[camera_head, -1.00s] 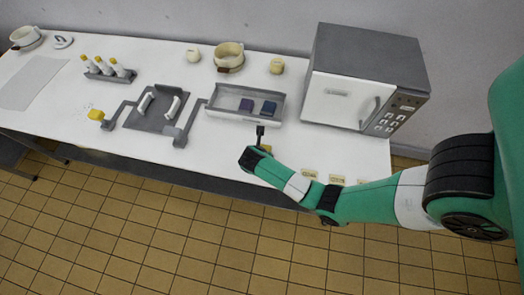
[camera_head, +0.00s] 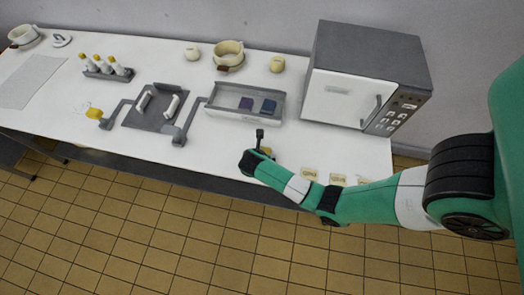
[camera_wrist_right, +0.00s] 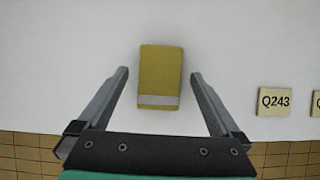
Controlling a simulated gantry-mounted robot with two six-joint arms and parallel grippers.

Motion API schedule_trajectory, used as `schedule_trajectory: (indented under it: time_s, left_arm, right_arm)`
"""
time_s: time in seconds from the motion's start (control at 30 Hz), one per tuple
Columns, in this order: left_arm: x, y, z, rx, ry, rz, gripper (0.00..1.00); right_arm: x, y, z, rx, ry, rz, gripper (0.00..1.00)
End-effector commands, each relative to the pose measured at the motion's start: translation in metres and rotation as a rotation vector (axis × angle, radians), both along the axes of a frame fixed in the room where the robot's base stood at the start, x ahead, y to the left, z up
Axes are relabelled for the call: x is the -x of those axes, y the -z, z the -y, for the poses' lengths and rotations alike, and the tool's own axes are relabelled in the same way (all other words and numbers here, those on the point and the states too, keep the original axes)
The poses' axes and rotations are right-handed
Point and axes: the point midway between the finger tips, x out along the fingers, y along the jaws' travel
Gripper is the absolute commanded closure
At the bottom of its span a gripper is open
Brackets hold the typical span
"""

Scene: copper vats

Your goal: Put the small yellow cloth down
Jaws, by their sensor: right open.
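The small yellow cloth (camera_wrist_right: 160,70), a flat rectangle with a pale stripe across its near end, lies on the white table in the right wrist view. My right gripper (camera_wrist_right: 160,78) is open, with one finger on each side of the cloth and a gap on both sides. In the head view my right gripper (camera_head: 260,136) is over the table's front edge, in front of the grey tray. Only a bit of yellow (camera_head: 266,151) shows beside it there, mostly hidden by the gripper. My left gripper is not in view.
Label tiles (camera_wrist_right: 274,101) lie to the right along the front edge. A grey tray (camera_head: 215,127) with two dark blocks stands behind the gripper, and a microwave (camera_head: 340,100) is at the right. Another yellow piece (camera_head: 95,113) lies at the left. The table around the cloth is clear.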

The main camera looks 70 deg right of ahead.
Motion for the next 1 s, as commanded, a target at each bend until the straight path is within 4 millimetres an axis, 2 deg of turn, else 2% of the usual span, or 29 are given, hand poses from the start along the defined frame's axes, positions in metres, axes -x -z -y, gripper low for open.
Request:
schedule_trajectory:
  time_s: [0.1, 0.3, 0.43, 0.6, 1.0]
  left_arm:
    - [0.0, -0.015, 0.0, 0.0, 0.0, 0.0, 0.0]
    - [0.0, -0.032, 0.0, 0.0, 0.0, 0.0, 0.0]
    - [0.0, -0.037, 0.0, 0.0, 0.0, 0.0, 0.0]
    - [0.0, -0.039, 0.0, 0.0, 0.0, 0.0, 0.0]
    - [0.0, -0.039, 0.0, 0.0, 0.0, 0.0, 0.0]
  right_arm:
    - [0.001, -0.026, -0.012, 0.001, -0.003, 0.002, 0.0]
    - [0.003, -0.069, -0.037, 0.0, -0.004, 0.002, 0.0]
    - [0.004, -0.088, -0.049, 0.001, -0.002, 0.001, 0.0]
    - [0.006, -0.098, -0.055, 0.0, 0.0, 0.0, 0.0]
    - [0.003, -0.1, -0.054, 0.008, -0.003, 0.008, 0.0]
